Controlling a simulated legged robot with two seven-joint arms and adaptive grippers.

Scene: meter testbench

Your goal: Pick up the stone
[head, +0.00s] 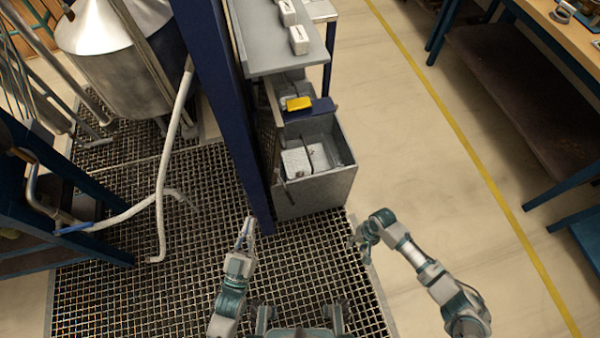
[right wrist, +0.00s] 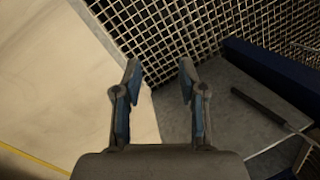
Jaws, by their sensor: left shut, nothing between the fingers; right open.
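I cannot tell for sure which thing is the stone. Pale blocks lie on the grey bench top in the head view, one near its front end (head: 299,40) and another behind it (head: 287,12). A pale grey block (head: 296,161) also shows inside the open grey bin (head: 318,193). My left gripper (head: 248,226) is shut and empty, over the grating in front of the blue post. My right gripper (head: 355,238) is open and empty, in front of the bin and apart from it; its spread fingers show in the right wrist view (right wrist: 160,72).
A tall blue post (head: 228,120) stands left of the bin. A yellow object (head: 299,103) lies above the bin, below the bench top (head: 272,56). A metal tank (head: 115,55) and white hoses (head: 165,180) are at left. Open floor (head: 430,150) lies right.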

